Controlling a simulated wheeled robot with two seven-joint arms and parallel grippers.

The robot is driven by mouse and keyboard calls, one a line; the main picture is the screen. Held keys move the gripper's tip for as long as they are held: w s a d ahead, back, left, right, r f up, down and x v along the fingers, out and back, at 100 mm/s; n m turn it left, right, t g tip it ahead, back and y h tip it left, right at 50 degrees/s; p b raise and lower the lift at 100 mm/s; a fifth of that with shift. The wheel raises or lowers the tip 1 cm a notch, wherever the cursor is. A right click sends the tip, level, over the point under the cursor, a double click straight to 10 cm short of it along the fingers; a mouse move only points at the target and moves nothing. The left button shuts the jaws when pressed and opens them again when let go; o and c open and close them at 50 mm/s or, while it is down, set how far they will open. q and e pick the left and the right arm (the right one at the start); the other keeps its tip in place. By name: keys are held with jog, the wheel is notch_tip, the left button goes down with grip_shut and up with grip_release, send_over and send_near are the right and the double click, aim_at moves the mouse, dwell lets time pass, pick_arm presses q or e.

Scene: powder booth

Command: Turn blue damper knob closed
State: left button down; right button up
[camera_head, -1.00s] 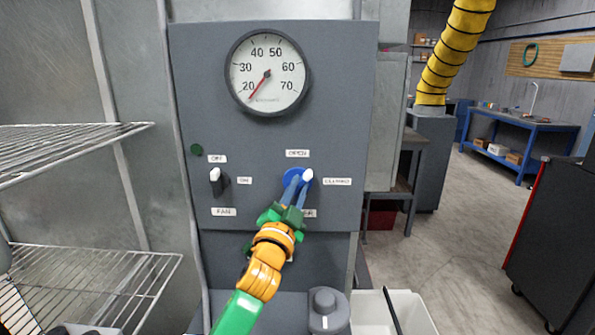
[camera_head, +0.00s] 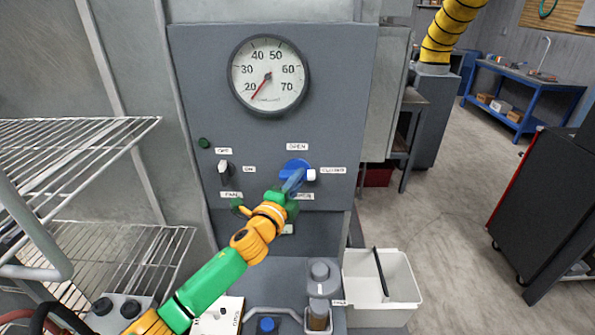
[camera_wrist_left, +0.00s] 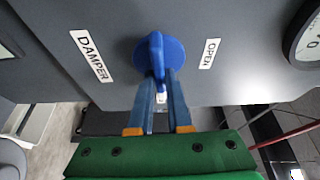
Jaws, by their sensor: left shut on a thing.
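The blue damper knob (camera_head: 293,165) sits on the grey control panel, under the OPEN label (camera_head: 297,147). Its white pointer tip (camera_head: 311,174) points right, towards the CLOSED label (camera_head: 332,170). My left gripper (camera_head: 292,182) reaches up from below and is shut on the knob. In the left wrist view the knob (camera_wrist_left: 153,52) stands at the ends of the two blue fingers (camera_wrist_left: 159,98), with a bit of white between them. The DAMPER label (camera_wrist_left: 91,56) is left of the knob and the OPEN label (camera_wrist_left: 209,53) right. My right gripper is not in view.
A round gauge (camera_head: 268,76) is above the knob. The fan switch (camera_head: 224,169) and a green lamp (camera_head: 204,143) are to its left. Wire shelves (camera_head: 70,150) stand at left. A white bin (camera_head: 395,275) is below right. Open floor lies to the right.

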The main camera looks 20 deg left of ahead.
pick_arm(q)
jog(key=shift+r+m, duration=0.1)
jog(key=shift+m, duration=0.2)
dwell(0.4)
jog(key=c, duration=0.9)
grip_release()
jog(key=shift+w+a, duration=0.1)
jog(key=shift+o, duration=0.2)
jog(key=s+b, duration=0.1)
jog(key=s, duration=0.6)
jog(key=shift+a, duration=0.4)
